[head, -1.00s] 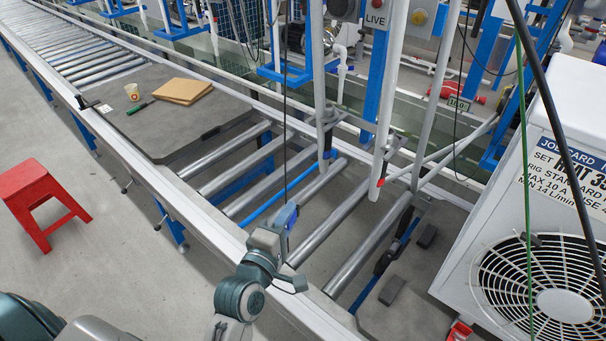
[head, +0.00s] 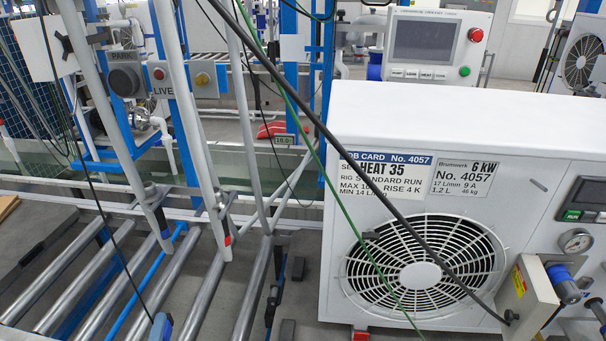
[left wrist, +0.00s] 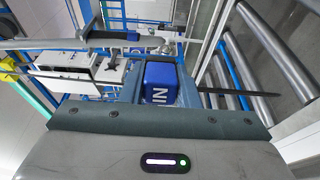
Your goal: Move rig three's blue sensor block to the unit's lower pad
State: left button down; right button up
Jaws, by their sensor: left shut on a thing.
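The blue sensor block (left wrist: 158,82), marked with white letters "IN", sits between the fingers of my left gripper (left wrist: 160,92) in the left wrist view. The gripper is shut on it. In the head view, only the top of the block and my left gripper (head: 162,326) show at the bottom edge, over the rollers, with a thin black cable rising. The white unit (head: 435,135) with a round fan grille stands to the right, apart from them. Its job card (head: 385,172) reads HEAT 35. I cannot make out its lower pad. My right gripper is not in view.
Metal rollers (head: 177,268) run left of the unit. Grey slanting posts (head: 190,120) stand between the gripper and the back. A black hose and green cable cross the unit's front.

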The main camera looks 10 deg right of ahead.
aim_at(585, 283)
jog(key=k+l+z, duration=0.15)
jog(key=l+z, duration=0.3)
jog(key=k+l+z, duration=0.15)
jog(key=l+z, duration=0.2)
jog(key=z, duration=0.15)
jog(key=l+z, duration=0.55)
jog(key=l, duration=0.9)
jog(key=i+l, duration=0.15)
jog(key=l, duration=0.85)
jog(key=i+j, duration=0.4)
jog(key=l+z, duration=0.05)
